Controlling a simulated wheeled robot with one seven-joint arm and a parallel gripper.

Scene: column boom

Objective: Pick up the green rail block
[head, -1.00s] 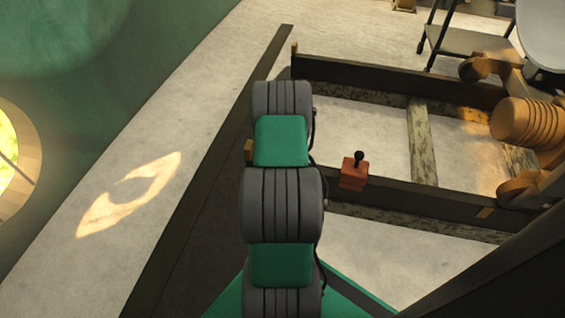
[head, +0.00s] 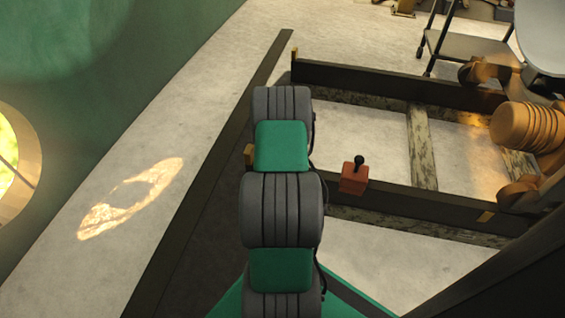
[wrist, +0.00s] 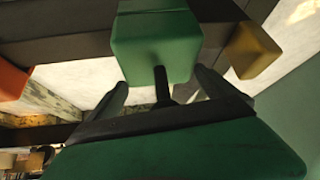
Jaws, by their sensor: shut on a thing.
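The green rail block (wrist: 153,48) is large at the top middle of the wrist view, with a black post (wrist: 160,84) pointing toward my palm. A dark rail (wrist: 60,47) runs behind the block. I cannot tell whether the block touches the rail. In the head view my arm hides the block and my gripper.
A red block (head: 354,180) with a black knob sits on the near dark rail (head: 430,200); its edge also shows in the wrist view (wrist: 12,80). A yellow end piece (wrist: 254,50) is close right of the green block. Wooden rollers (head: 525,128) stand at right. Pale floor is clear at left.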

